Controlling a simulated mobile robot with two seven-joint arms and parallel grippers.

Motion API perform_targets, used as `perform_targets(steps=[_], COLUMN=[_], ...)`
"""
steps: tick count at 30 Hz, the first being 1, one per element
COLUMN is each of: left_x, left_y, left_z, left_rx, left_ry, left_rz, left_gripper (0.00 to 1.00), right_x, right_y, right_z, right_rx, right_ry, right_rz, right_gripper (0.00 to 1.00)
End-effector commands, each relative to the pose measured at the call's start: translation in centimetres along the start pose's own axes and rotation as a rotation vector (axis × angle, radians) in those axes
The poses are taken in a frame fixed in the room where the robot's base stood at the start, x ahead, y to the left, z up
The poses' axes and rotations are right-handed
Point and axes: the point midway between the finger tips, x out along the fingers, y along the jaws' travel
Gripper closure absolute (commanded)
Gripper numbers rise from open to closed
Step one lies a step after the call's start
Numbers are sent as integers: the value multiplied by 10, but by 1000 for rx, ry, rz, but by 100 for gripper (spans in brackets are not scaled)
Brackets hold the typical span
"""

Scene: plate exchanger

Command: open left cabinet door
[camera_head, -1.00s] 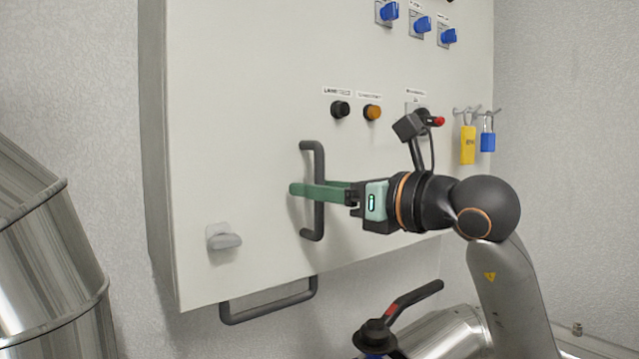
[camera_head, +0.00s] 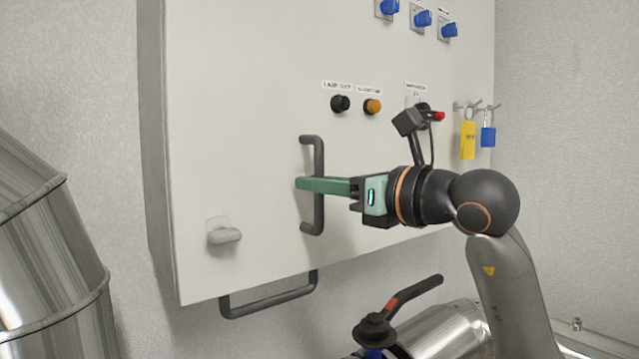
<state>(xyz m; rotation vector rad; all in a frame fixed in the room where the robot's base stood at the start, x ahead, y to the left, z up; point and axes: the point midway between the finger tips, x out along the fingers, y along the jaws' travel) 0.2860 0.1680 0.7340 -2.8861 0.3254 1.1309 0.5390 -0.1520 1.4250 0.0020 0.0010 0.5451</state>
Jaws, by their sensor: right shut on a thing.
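The grey-white cabinet door (camera_head: 255,130) fills the middle of the head view and looks shut. A dark vertical bar handle (camera_head: 318,218) is fixed on it near the lower middle. My right gripper (camera_head: 303,184) comes in from the right, its green fingers around the handle's middle and shut on it. A light grey latch knob (camera_head: 224,235) sits at the door's lower left, its lever lying about sideways. My left gripper is not in view.
A second dark handle (camera_head: 268,303) hangs below the cabinet. A black valve lever with a red mark (camera_head: 410,292) and metal pipe lie below my right arm. A yellow tag (camera_head: 468,140) and blue padlock (camera_head: 488,137) hang right. A metal-clad pipe (camera_head: 45,260) stands left.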

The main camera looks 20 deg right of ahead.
Motion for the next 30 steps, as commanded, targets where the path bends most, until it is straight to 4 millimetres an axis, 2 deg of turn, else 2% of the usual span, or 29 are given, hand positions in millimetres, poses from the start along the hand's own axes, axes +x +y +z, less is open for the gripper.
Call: perform_targets(steps=[26, 30], left_x=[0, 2], left_y=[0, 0], left_z=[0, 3], left_rx=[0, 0], left_ry=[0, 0], left_rz=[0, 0], left_gripper=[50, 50], right_x=[0, -9], right_y=[0, -2], right_z=[0, 0], right_rx=[0, 2], right_ry=[-1, -2], right_rz=[0, 10], right_gripper=[100, 100])
